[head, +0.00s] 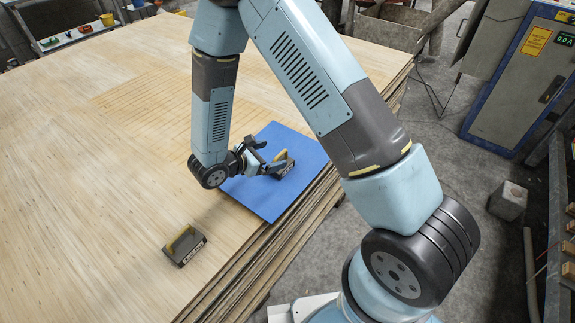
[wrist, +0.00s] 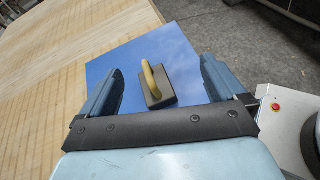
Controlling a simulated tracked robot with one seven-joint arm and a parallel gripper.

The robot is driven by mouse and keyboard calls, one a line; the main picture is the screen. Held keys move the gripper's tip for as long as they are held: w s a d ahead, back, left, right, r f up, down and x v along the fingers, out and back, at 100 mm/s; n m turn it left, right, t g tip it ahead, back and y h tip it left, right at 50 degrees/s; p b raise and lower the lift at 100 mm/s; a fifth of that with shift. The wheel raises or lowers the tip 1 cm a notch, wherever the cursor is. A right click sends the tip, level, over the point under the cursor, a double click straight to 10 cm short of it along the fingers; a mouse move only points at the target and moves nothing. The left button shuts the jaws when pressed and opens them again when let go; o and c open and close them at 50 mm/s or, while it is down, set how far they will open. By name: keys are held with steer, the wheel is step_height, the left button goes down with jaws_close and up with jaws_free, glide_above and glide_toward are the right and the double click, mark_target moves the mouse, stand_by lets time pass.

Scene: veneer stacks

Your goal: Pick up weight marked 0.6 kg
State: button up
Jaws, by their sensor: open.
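A dark block weight with a yellow handle (head: 283,167) lies on the blue mat (head: 262,204), near the edge of the veneer stack. My gripper (head: 268,161) is low over the mat with its fingers towards this weight. In the wrist view the weight (wrist: 158,84) sits between the two open fingers, a little ahead of them, with its handle up. A second dark weight with a yellow handle (head: 184,246) lies on bare wood at the lower left. Its side has pale marking too small to read. No 0.6 kg mark is legible on either weight.
The veneer stack (head: 110,150) has a wide clear top and drops off at its right edge. A blue-grey cabinet (head: 525,75) and a concrete block (head: 508,200) stand on the floor at the right. A shelf with small items (head: 75,35) is at the back left.

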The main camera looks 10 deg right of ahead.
steer(key=a+f+n, duration=0.1)
steer(key=f, duration=0.1)
steer(key=s+a+f+n+t+y, duration=0.1)
steer(key=a+f, duration=0.1)
steer(key=f, duration=0.1)
steer(key=s+a+f+n+t, duration=0.1)
steer(key=f, duration=0.1)
steer(key=shift+a+f, duration=0.2)
steer(key=shift+w+f+n+y, duration=0.15)
steer(key=shift+f+n+y, duration=0.05)
steer(key=shift+n+y, duration=0.1)
steer(key=x, duration=0.8)
steer(key=shift+w+r+x, duration=0.1)
steer(key=shift+r+x, duration=0.05)
steer(key=shift+x, duration=1.2)
steer(key=shift+w+r+x, duration=0.15)
steer(key=shift+x, duration=1.25)
steer(key=shift+c, duration=0.4)
steer(key=c, duration=1.5)
